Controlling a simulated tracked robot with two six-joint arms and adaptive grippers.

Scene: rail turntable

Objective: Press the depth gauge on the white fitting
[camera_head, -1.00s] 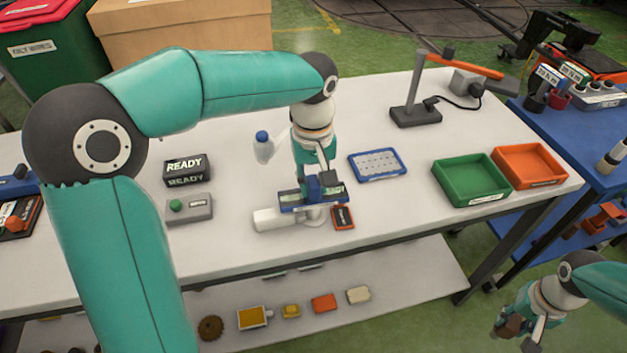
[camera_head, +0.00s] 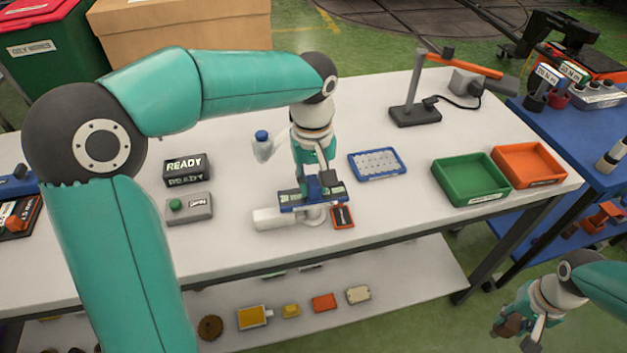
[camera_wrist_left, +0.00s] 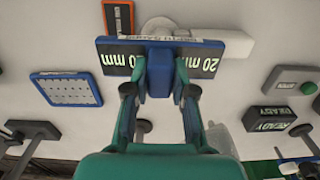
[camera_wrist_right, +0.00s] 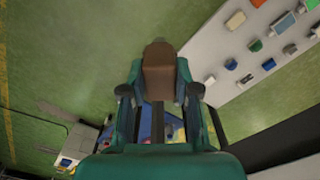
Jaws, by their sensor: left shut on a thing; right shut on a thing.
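The blue depth gauge (camera_head: 290,203) is gripped by my left gripper (camera_head: 318,180), which is shut on its upright middle part. In the left wrist view the gauge (camera_wrist_left: 118,56) shows "20 mm" on dark plates at both sides. The white fitting (camera_head: 268,218) lies on the bench under the gauge; its round part is partly hidden by the gauge. It also shows in the left wrist view (camera_wrist_left: 232,42). Whether gauge and fitting touch, I cannot tell. My right gripper (camera_wrist_right: 158,90) is shut on a brown block (camera_wrist_right: 158,70), away from the bench over the floor.
An orange-rimmed dark tile (camera_head: 343,217) lies right beside the fitting. A blue-framed pad (camera_head: 377,163), a bottle (camera_head: 263,148), a READY display (camera_head: 186,171) and a grey box with a green button (camera_head: 190,209) stand around. Green (camera_head: 470,198) and orange (camera_head: 530,182) trays are at right.

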